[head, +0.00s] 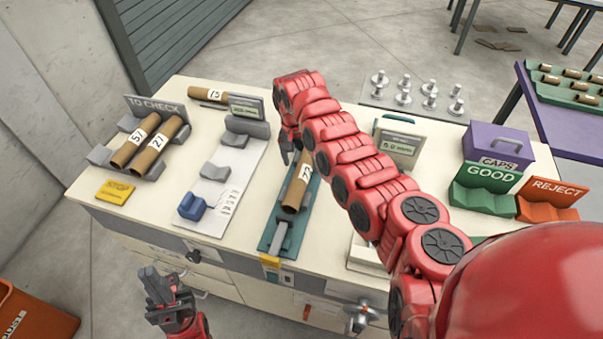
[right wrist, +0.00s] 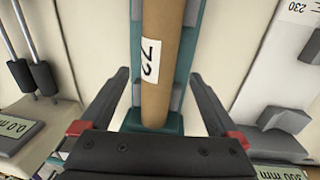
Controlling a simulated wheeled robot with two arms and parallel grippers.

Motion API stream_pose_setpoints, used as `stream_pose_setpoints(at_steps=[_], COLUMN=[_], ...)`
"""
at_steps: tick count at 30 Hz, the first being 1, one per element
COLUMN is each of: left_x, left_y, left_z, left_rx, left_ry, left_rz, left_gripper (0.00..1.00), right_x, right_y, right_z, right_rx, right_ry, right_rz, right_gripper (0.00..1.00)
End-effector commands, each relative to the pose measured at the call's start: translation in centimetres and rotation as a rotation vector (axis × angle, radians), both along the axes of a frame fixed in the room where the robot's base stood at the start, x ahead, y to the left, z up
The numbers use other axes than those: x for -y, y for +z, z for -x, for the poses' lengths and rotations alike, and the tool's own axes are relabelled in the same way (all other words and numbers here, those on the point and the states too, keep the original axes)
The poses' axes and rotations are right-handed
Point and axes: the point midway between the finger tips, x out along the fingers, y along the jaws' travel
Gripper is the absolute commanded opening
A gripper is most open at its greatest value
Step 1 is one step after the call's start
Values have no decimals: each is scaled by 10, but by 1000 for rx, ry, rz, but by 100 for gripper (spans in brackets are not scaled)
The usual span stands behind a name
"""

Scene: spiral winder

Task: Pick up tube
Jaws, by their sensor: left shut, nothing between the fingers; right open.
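A brown cardboard tube (head: 297,187) with a white label, seemingly reading 72, lies lengthwise in a teal trough (head: 271,233) on the table. My right gripper (head: 287,155) is at the tube's far end, partly hidden by my arm. In the right wrist view the open fingers (right wrist: 155,78) stand on either side of the tube (right wrist: 163,60), with a gap on both sides. I cannot tell the height of the fingertips over it. My left gripper (head: 165,288) is shut and empty, low in front of the table's front edge.
Two labelled tubes (head: 145,145) rest in the TO CHECK rack at left; another tube (head: 210,95) lies behind. Grey and blue supports (head: 191,206) stand left of the trough. GOOD (head: 483,199) and REJECT (head: 547,207) holders stand at right, near a purple caps box (head: 495,146).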

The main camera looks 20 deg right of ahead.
Motion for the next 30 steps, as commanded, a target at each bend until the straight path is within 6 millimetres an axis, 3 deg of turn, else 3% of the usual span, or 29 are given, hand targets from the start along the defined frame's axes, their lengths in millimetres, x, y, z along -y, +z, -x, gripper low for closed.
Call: stream_pose_setpoints(at_steps=[6, 9, 17, 30], left_x=[0, 0, 0, 0], left_y=[20, 18, 18, 17], left_z=[0, 0, 0, 0], left_rx=[0, 0, 0, 0], left_ry=[0, 0, 0, 0], left_rz=[0, 0, 0, 0], left_gripper=[0, 0, 0, 0], right_x=[4, 4, 6, 5], right_y=[-22, -40, -45, -44], right_z=[3, 4, 3, 3], right_rx=[-5, -3, 1, 0], right_ry=[0, 1, 0, 0], right_rz=[2, 1, 0, 0], right_gripper=[97, 97, 97, 17])
